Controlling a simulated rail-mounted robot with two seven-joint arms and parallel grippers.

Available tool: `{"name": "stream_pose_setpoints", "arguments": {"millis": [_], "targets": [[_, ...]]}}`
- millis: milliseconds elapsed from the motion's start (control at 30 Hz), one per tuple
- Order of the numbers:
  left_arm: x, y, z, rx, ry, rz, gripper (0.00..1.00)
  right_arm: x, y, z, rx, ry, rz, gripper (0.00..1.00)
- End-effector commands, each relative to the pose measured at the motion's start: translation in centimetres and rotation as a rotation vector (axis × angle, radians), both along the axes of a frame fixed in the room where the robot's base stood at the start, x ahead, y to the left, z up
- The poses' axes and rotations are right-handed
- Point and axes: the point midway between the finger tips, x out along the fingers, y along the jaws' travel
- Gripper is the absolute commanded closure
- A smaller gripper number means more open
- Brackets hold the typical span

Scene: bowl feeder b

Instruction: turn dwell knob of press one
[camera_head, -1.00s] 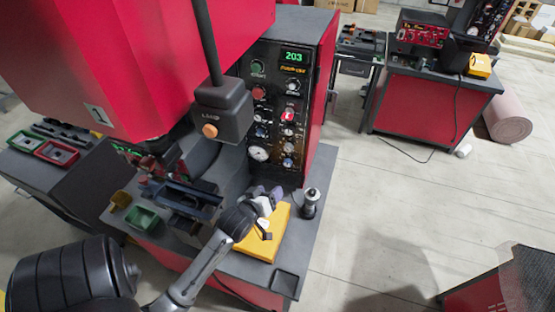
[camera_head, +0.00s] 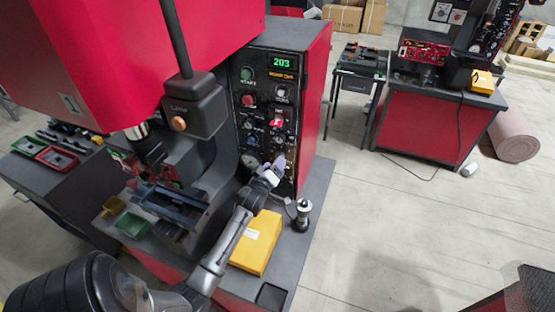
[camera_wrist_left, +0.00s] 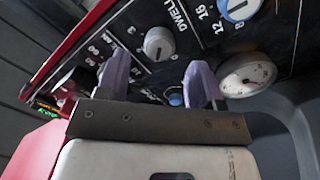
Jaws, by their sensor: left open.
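Press one is the red press with a dark control panel (camera_head: 263,85). In the left wrist view, DWELL lettering lies between a light grey knob (camera_wrist_left: 159,43) and a blue-and-white dial (camera_wrist_left: 240,8). I cannot tell for certain which one it labels. My left gripper (camera_head: 279,167) is in front of the panel's lower part, in the head view. Its two pale purple fingers (camera_wrist_left: 158,82) are spread in the left wrist view, with nothing held between them. The grey knob appears just beyond the gap; no contact shows. My right gripper is out of view.
A white gauge (camera_wrist_left: 245,75) is right of the fingers. A yellow box (camera_head: 257,243) and a black-and-silver upright device (camera_head: 301,215) stand on the press table below the arm. A hanging control box (camera_head: 194,105) is left of the panel. Open floor lies to the right.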

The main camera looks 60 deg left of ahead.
Motion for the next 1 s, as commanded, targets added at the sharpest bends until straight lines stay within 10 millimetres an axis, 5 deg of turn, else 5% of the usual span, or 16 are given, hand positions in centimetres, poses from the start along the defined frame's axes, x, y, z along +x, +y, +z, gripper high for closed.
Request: {"name": "stream_pose_setpoints", "arguments": {"millis": [300, 700, 1000], "targets": [[2.5, 1.7, 0.0, 0.000, -0.001, -0.001, 0.39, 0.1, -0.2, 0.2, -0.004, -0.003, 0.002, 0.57], [2.8, 1.9, 0.0, 0.000, -0.001, -0.001, 0.39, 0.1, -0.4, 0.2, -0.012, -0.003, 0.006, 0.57], [2.8, 1.9, 0.0, 0.001, 0.001, -0.001, 0.67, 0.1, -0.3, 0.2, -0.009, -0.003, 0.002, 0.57]]}}
